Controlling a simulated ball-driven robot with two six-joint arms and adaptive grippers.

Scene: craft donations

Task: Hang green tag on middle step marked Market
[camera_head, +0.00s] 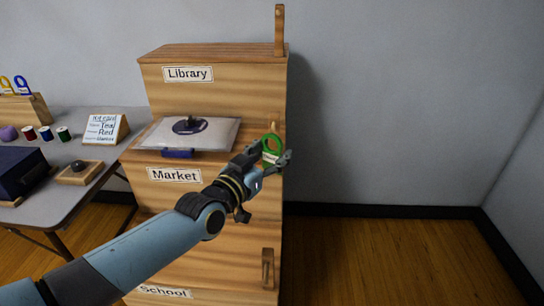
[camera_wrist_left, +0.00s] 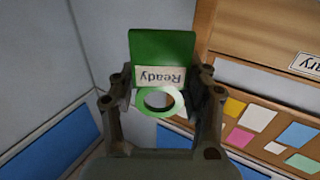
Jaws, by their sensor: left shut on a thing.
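The stepped wooden stand (camera_head: 215,92) has steps labelled Library, Market (camera_head: 174,175) and School. The green tag (camera_head: 271,150) is at the right end of the Market step, with its ring uppermost. My left gripper (camera_head: 268,167) is shut on the tag; the left wrist view also shows the tag (camera_wrist_left: 162,48), its Ready label upside down, between the fingers (camera_wrist_left: 160,92). A wooden peg (camera_head: 275,127) of the Market step shows just behind the ring. I cannot tell whether the ring is around it. My right gripper is not in view.
Other pegs stand at Library (camera_head: 279,30) and School (camera_head: 267,268). A grey table (camera_head: 85,165) with spools and a card stands left. Floor at right is clear.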

